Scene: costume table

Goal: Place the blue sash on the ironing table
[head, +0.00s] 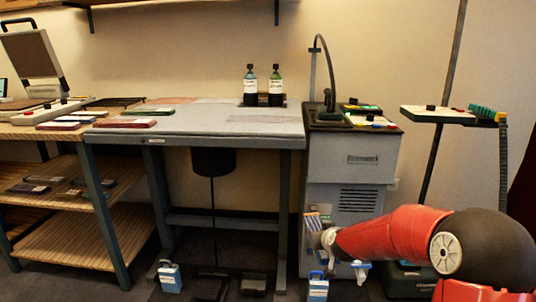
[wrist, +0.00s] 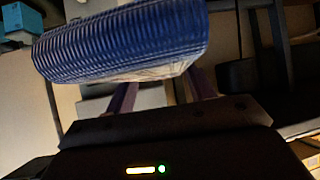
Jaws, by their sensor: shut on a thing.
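The blue sash (wrist: 122,42) shows in the wrist view as a ribbed blue roll with a pale underside. My gripper (wrist: 162,88) is shut on it; the sash hides the fingertips. In the head view my red arm reaches in from the right, and my gripper (head: 322,238) is low in front of the grey cabinet, below and right of the ironing table. I cannot clearly make out the sash there. The ironing table (head: 215,117) has a pale grey padded top on grey legs, with a wide bare middle.
Two bottles (head: 263,86) stand at the table's back right. The grey steam cabinet (head: 350,160) adjoins its right end, and a wooden shelf unit (head: 60,132) with flat items adjoins its left. A stand (head: 440,115) is at right.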

